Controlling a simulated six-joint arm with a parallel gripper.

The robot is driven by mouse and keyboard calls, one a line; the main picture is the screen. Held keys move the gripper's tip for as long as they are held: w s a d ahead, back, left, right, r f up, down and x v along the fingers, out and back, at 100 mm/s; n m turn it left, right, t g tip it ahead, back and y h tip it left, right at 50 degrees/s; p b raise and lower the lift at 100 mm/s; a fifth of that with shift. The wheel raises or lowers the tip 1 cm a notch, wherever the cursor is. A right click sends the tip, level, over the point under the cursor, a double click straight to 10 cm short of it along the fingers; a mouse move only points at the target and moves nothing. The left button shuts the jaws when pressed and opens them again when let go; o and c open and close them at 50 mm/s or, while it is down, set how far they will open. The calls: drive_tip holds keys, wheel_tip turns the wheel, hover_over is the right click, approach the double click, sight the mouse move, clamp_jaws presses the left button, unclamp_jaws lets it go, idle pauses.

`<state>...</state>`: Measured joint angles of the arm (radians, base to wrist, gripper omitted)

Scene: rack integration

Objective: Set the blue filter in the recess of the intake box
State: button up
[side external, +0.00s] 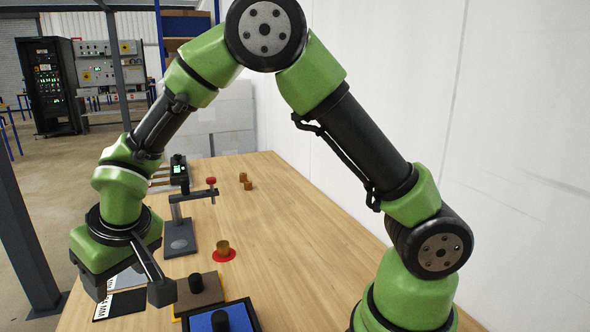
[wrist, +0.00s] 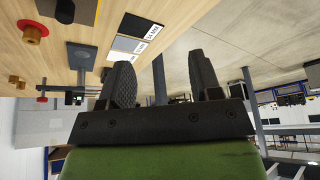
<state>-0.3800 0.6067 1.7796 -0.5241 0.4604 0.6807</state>
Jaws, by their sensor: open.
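A blue square panel with a black knob, likely the blue filter (side external: 205,323), shows at the bottom edge of the side view. It has a dark border and is partly cut off. I cannot tell whether it lies in a frame or on the table. I cannot make out the intake box or its recess in either view. My gripper (side external: 128,290) is open and empty, to the left of the blue panel and above the labelled cards' end of the table. In the wrist view, its two fingers (wrist: 164,82) stand apart with nothing between them.
A brown-grey plate (side external: 208,296) with a black knob lies beside the blue panel. Labelled cards (wrist: 140,26) lie near the table edge. A brass cylinder (side external: 223,247) sits on a red disc, near a grey stand (side external: 180,238) with an arm. The table's right side is clear.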

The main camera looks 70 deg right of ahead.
drive_tip(key=s+d+r+m+t, duration=0.1)
drive_tip(key=s+d+r, duration=0.3)
drive_tip(key=s+r, duration=0.3)
drive_tip(key=s+d+r+m, duration=0.2)
drive_tip(key=s+d+r, duration=0.3)
drive_tip(key=s+r, duration=0.2)
drive_tip(key=s+t+y, duration=0.1)
drive_tip(key=s+y, duration=0.1)
drive_tip(key=s, duration=0.6)
drive_tip(key=shift+s+r, duration=0.25)
drive_tip(key=shift+r, duration=0.05)
drive_tip(key=shift+d, duration=0.1)
drive_tip(key=shift+c, duration=0.4)
idle(0.4)
